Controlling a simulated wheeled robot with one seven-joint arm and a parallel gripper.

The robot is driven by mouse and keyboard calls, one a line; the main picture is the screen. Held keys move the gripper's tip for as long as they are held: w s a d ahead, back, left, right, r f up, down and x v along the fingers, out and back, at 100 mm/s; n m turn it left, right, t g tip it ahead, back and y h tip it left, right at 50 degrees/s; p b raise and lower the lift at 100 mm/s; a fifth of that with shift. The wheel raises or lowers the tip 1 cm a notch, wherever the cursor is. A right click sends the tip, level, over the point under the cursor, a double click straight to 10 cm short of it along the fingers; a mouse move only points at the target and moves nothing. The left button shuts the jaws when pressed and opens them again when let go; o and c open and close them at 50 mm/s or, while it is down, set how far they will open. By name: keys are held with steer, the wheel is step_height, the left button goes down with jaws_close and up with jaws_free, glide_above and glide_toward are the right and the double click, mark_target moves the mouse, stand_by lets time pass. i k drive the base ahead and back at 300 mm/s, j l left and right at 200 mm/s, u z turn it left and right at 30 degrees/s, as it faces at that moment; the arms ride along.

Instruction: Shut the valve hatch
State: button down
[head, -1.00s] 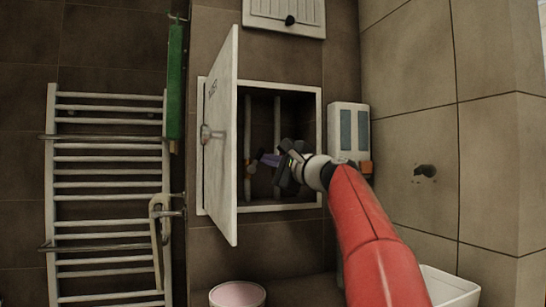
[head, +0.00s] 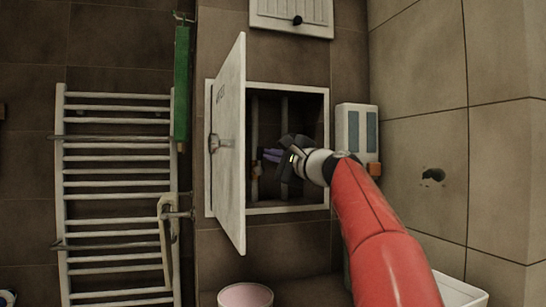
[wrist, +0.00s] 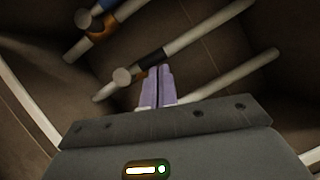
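The valve hatch door (head: 230,165) is a white panel with a knob (head: 214,143), swung wide open at the left of its white frame (head: 290,210). Behind the frame is a dark recess with upright pipes (head: 284,110). My gripper (head: 270,155) is at the recess opening, right of the door and apart from it. In the wrist view its two purple fingers (wrist: 156,87) lie side by side with only a thin line between them, empty. Pipes with round caps and a blue and orange fitting (wrist: 103,27) show beyond the fingers. Contact with the pipes cannot be told.
A white towel rail (head: 115,185) and a green strip (head: 182,85) are left of the door. A white and grey wall box (head: 356,135) is right of the frame. A pink-white bowl (head: 245,296) and a white basin (head: 455,290) are below.

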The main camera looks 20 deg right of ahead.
mark_target(226, 142)
steer(key=k+l, duration=0.45)
steer(key=k, duration=0.15)
steer(key=k+l, duration=0.45)
steer(key=k+j, duration=0.05)
steer(key=k, duration=0.05)
